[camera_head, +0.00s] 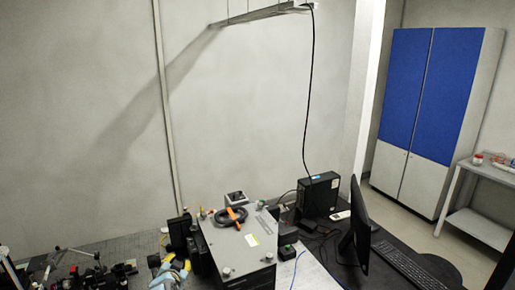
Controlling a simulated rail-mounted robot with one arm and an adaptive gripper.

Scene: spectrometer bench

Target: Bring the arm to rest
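My gripper cannot be made out in the head view, and no part of my arm shows for certain. A grey instrument box (238,250) stands on the bench at the lower middle, with an orange and black looped item (231,216) on its top. A pale blue and yellow object (170,274) sits at its left, cut by the lower frame edge; I cannot tell what it is.
Dark optical parts (95,274) crowd the bench at lower left. A black computer case (318,195), a monitor (355,235) and a keyboard (408,268) stand right. A blue and white cabinet (430,110) and a side table (478,222) are behind. A lamp (262,14) hangs above.

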